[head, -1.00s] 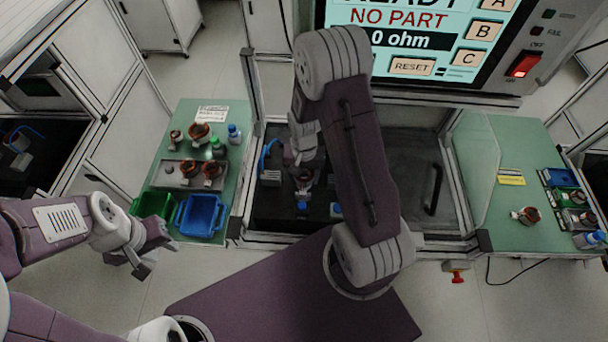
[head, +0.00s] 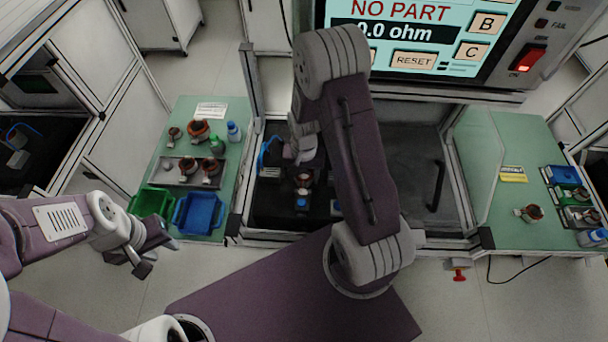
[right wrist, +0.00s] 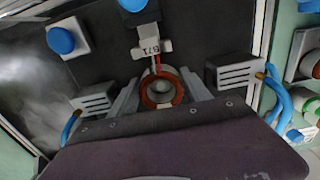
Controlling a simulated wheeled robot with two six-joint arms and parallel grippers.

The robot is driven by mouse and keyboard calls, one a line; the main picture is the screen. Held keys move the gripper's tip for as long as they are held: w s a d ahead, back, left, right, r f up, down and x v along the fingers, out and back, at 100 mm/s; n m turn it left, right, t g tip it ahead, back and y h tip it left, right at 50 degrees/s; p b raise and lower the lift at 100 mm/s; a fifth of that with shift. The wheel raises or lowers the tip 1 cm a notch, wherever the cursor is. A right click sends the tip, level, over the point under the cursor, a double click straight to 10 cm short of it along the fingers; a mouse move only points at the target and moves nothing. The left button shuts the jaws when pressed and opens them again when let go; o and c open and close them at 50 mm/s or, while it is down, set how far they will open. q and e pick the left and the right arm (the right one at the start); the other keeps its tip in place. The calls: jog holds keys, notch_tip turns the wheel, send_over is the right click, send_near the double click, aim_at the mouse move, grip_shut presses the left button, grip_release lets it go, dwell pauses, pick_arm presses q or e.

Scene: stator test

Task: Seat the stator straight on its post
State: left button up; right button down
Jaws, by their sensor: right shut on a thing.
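The stator, a copper-wound ring (right wrist: 161,89), sits between the two fingers of my right gripper (right wrist: 160,95) in the right wrist view. The fingers are shut on it from both sides. A white tag marked like B71 (right wrist: 152,47) is joined to it by red leads. In the head view the stator (head: 303,181) shows inside the dark test bay, just below my right wrist. The post is hidden or not clear inside the ring, so I cannot tell whether the stator is seated or straight. My left gripper (head: 153,254) is open and empty, left of the bay.
Grey slotted blocks with blue cables stand left (right wrist: 95,102) and right (right wrist: 235,74) of the stator. Blue-capped blocks (right wrist: 62,40) are beyond. The tester screen (head: 405,40) reads NO PART, 0.0 ohm. More stators, a tray and bins (head: 200,214) stand on the left bench.

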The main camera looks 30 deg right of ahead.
jog(key=shift+c, duration=2.1)
grip_release()
notch_tip(320, 180, up, 9)
jog(key=shift+f+b, duration=0.2)
jog(key=shift+b, duration=0.1)
jog(key=shift+r, duration=0.2)
